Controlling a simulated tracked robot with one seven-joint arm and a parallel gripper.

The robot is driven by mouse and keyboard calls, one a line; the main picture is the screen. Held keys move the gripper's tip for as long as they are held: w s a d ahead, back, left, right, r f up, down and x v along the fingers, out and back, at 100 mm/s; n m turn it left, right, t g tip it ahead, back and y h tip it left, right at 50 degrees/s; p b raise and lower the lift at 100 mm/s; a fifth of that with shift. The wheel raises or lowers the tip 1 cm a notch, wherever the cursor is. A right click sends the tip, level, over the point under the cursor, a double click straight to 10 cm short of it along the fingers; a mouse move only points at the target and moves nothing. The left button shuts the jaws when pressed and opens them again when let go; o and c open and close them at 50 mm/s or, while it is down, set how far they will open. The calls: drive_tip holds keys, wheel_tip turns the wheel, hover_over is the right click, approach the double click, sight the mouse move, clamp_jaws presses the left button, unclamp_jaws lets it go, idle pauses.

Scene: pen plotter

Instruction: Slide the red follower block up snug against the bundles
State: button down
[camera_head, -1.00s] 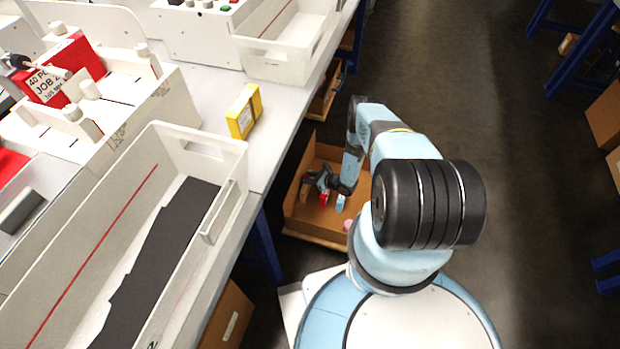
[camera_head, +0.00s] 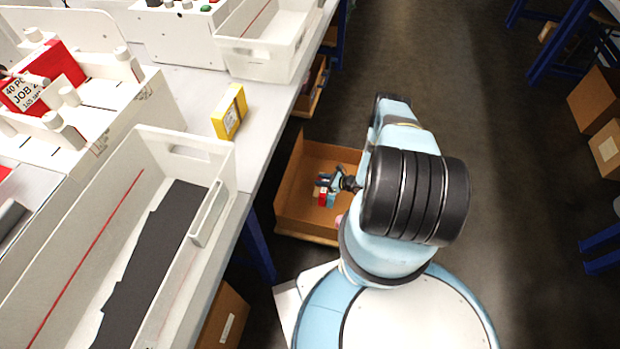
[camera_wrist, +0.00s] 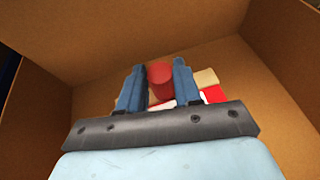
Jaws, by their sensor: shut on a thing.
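My gripper (camera_head: 322,182) is down inside an open cardboard box (camera_head: 287,190) beside the bench. In the wrist view its two blue fingers (camera_wrist: 158,88) are shut on a red, round-sided object (camera_wrist: 160,82). I cannot tell whether this is the follower block. Red, white and tan pieces lie just beyond and below it, partly hidden by the fingers. On the bench, a red block-shaped piece (camera_head: 62,63) with a white label stands in a white tray at the upper left. No bundles can be made out clearly.
A long white bin (camera_head: 222,165) with a dark strip and a red line stands on the bench. A yellow box (camera_head: 229,112) stands on bare bench top near the edge. Another white bin (camera_head: 262,58) is at the back. Floor to the right is open; cartons (camera_head: 596,97) stand at far right.

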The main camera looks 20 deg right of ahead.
drive_tip(key=s+d, duration=0.2)
drive_tip(key=d, duration=0.1)
drive_tip(key=s+d, duration=0.1)
drive_tip(key=d, duration=0.1)
drive_tip(key=shift+s+d, duration=0.25)
drive_tip(key=shift+s, duration=0.15)
drive_tip(key=c, duration=0.8)
unclamp_jaws()
drive_tip(key=v, duration=1.3)
drive_tip(key=shift+s+d+r, duration=0.1)
drive_tip(key=shift+s+d, duration=0.2)
